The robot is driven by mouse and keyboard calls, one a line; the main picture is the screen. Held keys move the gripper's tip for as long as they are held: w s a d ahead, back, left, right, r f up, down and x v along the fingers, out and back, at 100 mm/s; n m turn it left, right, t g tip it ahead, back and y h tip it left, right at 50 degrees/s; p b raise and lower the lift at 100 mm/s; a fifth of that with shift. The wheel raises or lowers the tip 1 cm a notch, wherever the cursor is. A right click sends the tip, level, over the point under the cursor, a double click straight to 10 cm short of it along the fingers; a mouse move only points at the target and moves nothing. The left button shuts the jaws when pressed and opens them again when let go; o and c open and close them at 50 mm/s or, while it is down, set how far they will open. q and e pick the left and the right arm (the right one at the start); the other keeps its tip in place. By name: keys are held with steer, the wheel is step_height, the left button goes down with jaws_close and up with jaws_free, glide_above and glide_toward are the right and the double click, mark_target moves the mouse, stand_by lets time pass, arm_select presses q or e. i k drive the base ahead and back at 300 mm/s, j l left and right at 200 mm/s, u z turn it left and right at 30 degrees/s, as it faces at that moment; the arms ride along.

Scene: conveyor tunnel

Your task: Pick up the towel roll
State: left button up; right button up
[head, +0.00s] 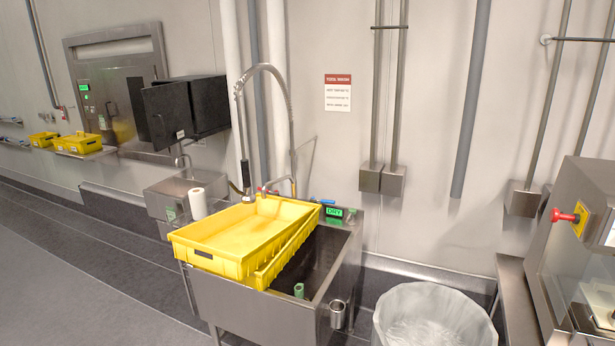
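A white towel roll (198,203) stands upright at the left of the steel sink, just behind the left corner of the yellow tray. Its lower part is partly hidden by the tray. Neither of my grippers shows in the head view.
A yellow tray (207,258) rests across the steel sink (262,313), with another yellow tray edge beside it. A tall spray faucet (288,98) rises behind. A lined bin (435,312) stands to the right, near a machine with a red knob (565,216). Open floor (75,290) lies at left.

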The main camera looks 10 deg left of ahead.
mark_target(197, 196)
steer(key=i+j+z, duration=0.35)
steer(key=j, duration=0.85)
steer(key=i+j+z, duration=0.15)
steer(key=j+z, duration=0.2)
steer(key=j, duration=0.9)
steer(key=j+z, duration=0.3)
steer(key=j, duration=0.95)
steer(key=j+z, duration=0.25)
steer(key=j, duration=1.05)
steer(key=j+z, duration=0.3)
steer(key=j, duration=1.05)
